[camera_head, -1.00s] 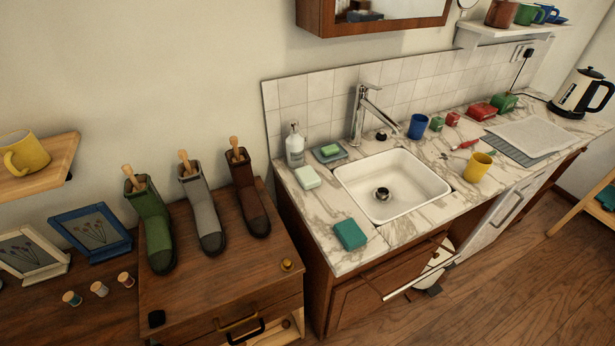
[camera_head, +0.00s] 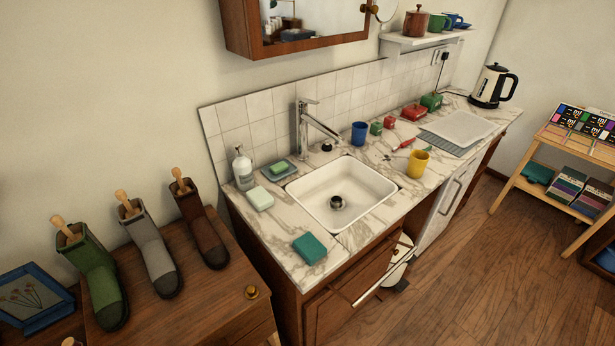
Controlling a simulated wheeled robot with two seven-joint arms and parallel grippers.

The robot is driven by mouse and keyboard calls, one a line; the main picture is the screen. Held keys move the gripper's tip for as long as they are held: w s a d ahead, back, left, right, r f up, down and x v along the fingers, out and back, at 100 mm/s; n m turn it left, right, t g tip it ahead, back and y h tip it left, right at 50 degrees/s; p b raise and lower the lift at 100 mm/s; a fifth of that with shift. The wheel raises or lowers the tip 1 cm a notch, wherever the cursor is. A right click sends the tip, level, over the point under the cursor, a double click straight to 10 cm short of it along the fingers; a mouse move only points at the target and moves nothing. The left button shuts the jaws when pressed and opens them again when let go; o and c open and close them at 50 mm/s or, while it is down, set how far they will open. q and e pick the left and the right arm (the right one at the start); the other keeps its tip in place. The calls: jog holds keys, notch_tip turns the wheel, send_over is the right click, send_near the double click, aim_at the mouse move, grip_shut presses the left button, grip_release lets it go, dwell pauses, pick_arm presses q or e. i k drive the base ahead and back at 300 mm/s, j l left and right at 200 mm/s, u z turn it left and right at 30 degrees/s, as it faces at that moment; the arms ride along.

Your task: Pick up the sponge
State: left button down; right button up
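A teal block (camera_head: 309,248), which looks like a sponge, lies flat on the marble counter (camera_head: 285,233) at its front left, before the sink. A pale green and white block (camera_head: 260,198), perhaps also a sponge, lies left of the sink. A small green bar (camera_head: 282,168) rests on a blue dish (camera_head: 291,175) behind it. Neither gripper is in view.
The white sink (camera_head: 315,205) has a tall faucet (camera_head: 303,130). A soap bottle (camera_head: 243,168) stands at the back left. A blue cup (camera_head: 359,132) and yellow mug (camera_head: 418,163) stand right of the sink. A cabinet with boots (camera_head: 152,250) is at left. The floor (camera_head: 470,270) is clear.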

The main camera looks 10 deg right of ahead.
aim_at(261, 200)
jog(key=l+u, duration=0.15)
jog(key=u, duration=0.35)
jog(key=k+l+u, duration=0.1)
jog(key=u, duration=0.4)
jog(key=k+l+u, duration=0.1)
jog(key=u, duration=0.4)
